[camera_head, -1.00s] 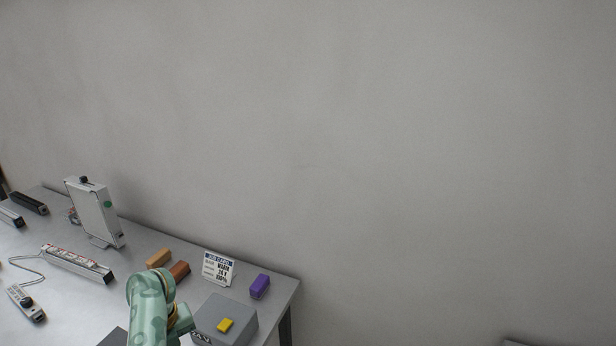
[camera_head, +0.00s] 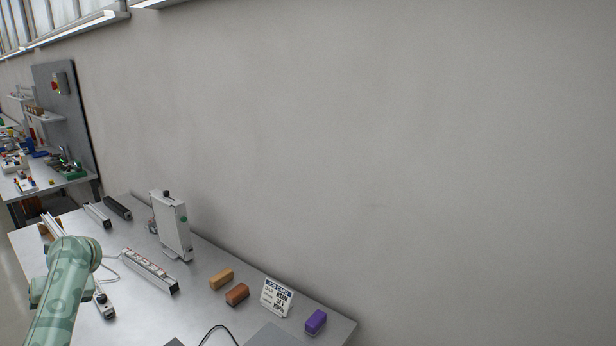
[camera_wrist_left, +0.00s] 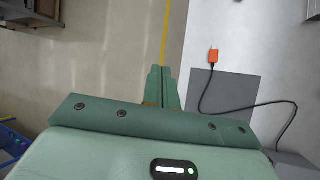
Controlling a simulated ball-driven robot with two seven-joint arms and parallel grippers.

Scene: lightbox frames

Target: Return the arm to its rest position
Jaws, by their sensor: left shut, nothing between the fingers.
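In the head view my left arm (camera_head: 62,285) comes in at the lower left, in front of the table's left part; its gripper is not visible there. In the left wrist view my left gripper (camera_wrist_left: 161,72) has its two green fingers together with nothing between them. It hangs over the floor near the edge of the metal table (camera_wrist_left: 225,45). No right arm or gripper shows.
On the table (camera_head: 205,265) stand a white upright panel (camera_head: 172,228), a strip (camera_head: 150,270), several blocks including a purple one (camera_head: 316,321), and a job card (camera_head: 277,297). An orange plug (camera_wrist_left: 213,56) on a black cable lies by a grey mat (camera_wrist_left: 232,90).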

